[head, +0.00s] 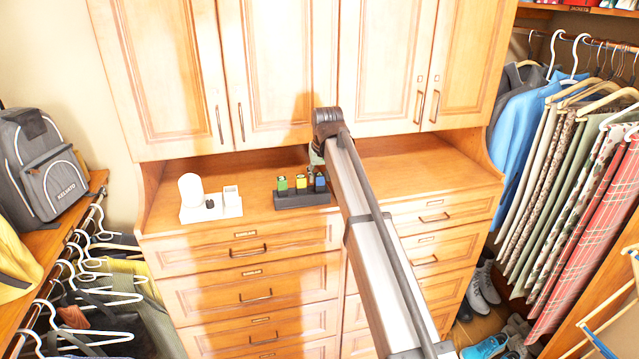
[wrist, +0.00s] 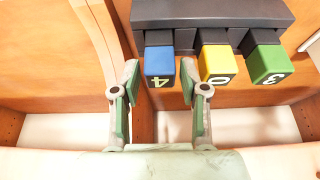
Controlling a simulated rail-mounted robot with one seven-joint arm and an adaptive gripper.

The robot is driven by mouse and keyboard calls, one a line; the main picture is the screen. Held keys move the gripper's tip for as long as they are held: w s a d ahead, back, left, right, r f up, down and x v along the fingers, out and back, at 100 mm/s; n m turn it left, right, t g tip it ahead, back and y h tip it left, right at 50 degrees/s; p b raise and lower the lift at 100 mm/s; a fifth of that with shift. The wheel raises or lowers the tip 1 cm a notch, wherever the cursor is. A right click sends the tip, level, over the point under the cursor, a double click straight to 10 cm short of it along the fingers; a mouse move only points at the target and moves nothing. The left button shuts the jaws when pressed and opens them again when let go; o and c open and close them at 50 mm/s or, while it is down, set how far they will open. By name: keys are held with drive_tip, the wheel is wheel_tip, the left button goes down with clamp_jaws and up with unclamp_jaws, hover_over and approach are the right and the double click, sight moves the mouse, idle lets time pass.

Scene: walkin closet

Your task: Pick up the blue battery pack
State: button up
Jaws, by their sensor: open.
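The blue battery pack (wrist: 159,62), marked 4, stands in a dark charging dock (wrist: 205,14). In the head view the blue battery pack (head: 320,183) is the rightmost pack in the dock (head: 302,199). My gripper (wrist: 160,68) is open and empty, with the blue pack between its two fingers in the wrist view. The right finger lies beside the gap between the blue and yellow packs. I cannot tell whether either finger touches a pack. In the head view my gripper (head: 316,158) is partly hidden by my arm, just above the blue pack.
A yellow pack (wrist: 217,62) marked 0 and a green pack (wrist: 266,62) marked 3 share the dock. A white stand (head: 212,207) with small items sits left on the wooden counter (head: 400,173). Cabinet doors (head: 270,60) rise behind. The counter's right side is clear.

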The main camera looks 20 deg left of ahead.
drive_tip(key=shift+x, duration=0.8)
clamp_jaws()
drive_tip(key=shift+r, duration=0.1)
